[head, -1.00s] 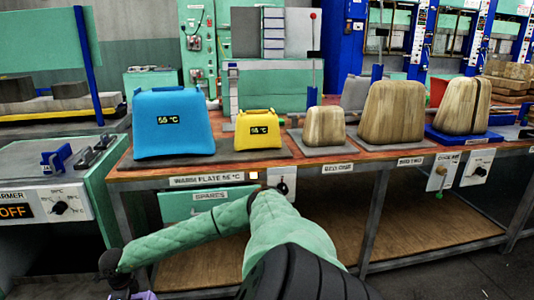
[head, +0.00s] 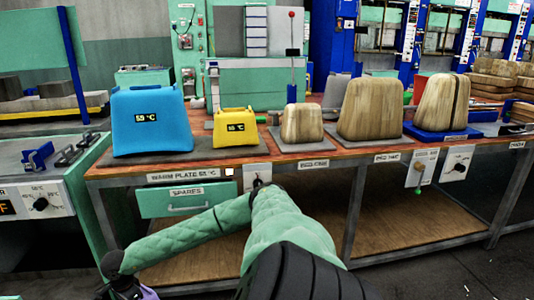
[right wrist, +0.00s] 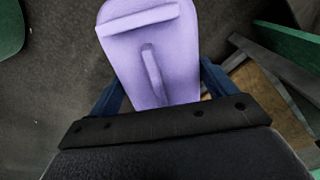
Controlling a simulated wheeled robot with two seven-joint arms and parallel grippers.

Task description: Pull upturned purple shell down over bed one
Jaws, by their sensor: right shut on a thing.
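A purple shell (right wrist: 170,30) fills the top middle of the right wrist view, with a crossbar at its far end and a raised ridge in its middle. My right gripper (right wrist: 160,90) is shut on it, with blue fingers at either side. In the head view only a sliver of the shell (head: 146,294) shows at the bottom left, below my right arm. Whether it is upturned is unclear. Wooden blocks stand on the bench: a small one (head: 301,124), a larger one (head: 370,110) and one on a blue base (head: 441,104). Their labels are too small to read surely. My left gripper is not in view.
The bench front carries a spares drawer (head: 186,199) and knobs. A warmer cabinet (head: 40,215) stands left. Grey floor lies at the lower right.

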